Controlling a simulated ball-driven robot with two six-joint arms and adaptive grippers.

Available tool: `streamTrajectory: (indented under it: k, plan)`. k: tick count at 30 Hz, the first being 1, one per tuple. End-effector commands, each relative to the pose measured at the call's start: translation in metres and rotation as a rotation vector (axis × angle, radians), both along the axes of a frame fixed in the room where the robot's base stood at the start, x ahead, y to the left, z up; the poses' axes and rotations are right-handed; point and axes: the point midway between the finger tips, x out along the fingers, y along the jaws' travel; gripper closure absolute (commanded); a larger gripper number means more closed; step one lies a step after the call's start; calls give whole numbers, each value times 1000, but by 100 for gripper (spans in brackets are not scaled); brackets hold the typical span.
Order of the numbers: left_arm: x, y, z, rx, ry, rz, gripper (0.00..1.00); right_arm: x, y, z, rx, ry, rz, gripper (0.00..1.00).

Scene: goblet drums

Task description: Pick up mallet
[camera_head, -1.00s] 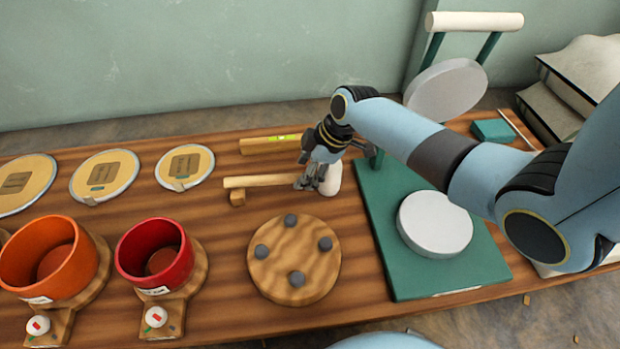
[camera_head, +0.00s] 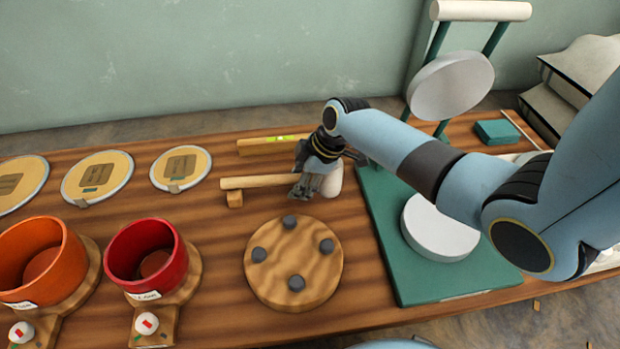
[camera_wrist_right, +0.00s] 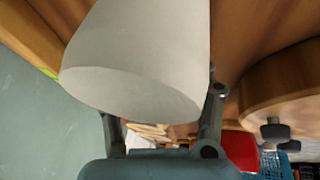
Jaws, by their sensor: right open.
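The mallet has a light wooden handle (camera_head: 255,182) pointing left and a pale, rounded head (camera_head: 333,182) at its right end. It lies on the wooden table with the left part of its handle at a small wooden block (camera_head: 234,199). My right gripper (camera_head: 303,192) is open and low at the mallet, where the handle meets the head, and partly covers both. In the right wrist view the pale head (camera_wrist_right: 140,60) fills the upper middle, very close, with my fingers on either side below it. Whether they touch it I cannot tell. My left gripper is out of view.
A round wooden board with dark pegs (camera_head: 270,284) stands in front of the mallet. A green press base (camera_head: 390,235) is close on the right. Red (camera_head: 128,240) and orange (camera_head: 62,245) drum shells stand left. A wooden bar with a level (camera_head: 256,147) lies behind.

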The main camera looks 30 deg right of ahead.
Motion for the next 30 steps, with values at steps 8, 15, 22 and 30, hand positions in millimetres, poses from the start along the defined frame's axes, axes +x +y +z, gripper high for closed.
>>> streamTrajectory:
  k: [8, 15, 22, 30]
  plan:
    - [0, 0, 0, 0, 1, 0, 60, 0, 0, 1, 0, -1, 0, 63]
    - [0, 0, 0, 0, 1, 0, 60, 0, 0, 1, 0, -1, 0, 94]
    - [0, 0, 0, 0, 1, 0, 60, 0, 0, 0, 0, -1, 0, 100]
    - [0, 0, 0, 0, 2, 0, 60, 1, 0, 1, 0, -2, 0, 100]
